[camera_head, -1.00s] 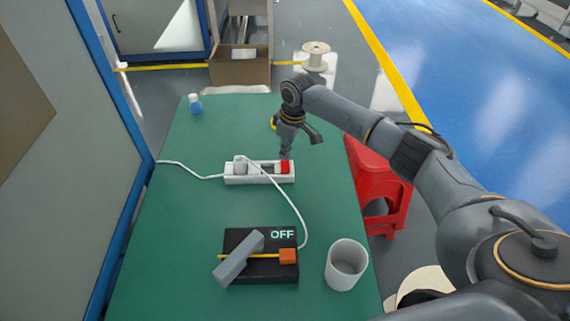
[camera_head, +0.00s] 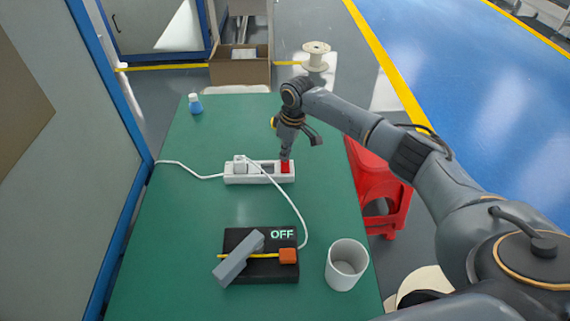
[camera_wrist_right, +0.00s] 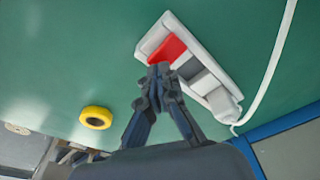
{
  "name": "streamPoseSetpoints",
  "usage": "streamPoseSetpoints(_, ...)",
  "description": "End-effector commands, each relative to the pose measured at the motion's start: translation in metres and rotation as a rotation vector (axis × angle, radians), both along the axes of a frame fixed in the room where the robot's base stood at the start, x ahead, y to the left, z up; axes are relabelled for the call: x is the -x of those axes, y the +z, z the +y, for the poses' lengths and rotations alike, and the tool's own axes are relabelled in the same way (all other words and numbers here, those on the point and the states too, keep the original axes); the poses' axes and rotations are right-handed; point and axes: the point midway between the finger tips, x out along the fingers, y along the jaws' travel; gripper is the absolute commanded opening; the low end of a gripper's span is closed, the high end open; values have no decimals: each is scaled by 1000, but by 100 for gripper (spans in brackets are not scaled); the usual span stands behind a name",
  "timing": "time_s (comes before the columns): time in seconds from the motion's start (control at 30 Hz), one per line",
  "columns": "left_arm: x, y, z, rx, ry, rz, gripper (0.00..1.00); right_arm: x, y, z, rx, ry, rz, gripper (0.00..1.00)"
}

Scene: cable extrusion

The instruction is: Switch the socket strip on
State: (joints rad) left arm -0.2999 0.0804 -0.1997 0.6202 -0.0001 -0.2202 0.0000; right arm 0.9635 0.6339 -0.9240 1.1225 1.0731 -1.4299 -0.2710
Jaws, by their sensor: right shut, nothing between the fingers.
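The white socket strip (camera_head: 232,179) lies on the green table with a white plug (camera_head: 240,164) in its left part. Its red switch (camera_head: 285,168) is at the right end; it also shows in the right wrist view (camera_wrist_right: 168,48). My right gripper (camera_head: 286,157) points down at the switch, fingers shut and empty. In the right wrist view its fingertips (camera_wrist_right: 160,70) are at the switch's edge; I cannot tell whether they touch. The black device (camera_head: 262,268) at the front shows "OFF". My left gripper is not in view.
A white cable (camera_head: 290,203) runs from the plug to the device. A grey cup (camera_head: 346,265) stands front right, a small blue flask (camera_head: 195,104) back left. A yellow ring (camera_wrist_right: 96,118) lies near the gripper. A red stool (camera_head: 385,185) stands beside the table.

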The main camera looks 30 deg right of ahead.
Motion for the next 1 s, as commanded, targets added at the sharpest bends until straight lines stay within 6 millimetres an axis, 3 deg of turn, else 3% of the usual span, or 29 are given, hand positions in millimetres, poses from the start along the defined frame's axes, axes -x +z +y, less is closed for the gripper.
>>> streamPoseSetpoints(0.8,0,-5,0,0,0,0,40,0,-13,0,-1,0,1,0)
streamPoseSetpoints(1.0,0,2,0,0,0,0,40,0,-7,0,-1,0,1,0)
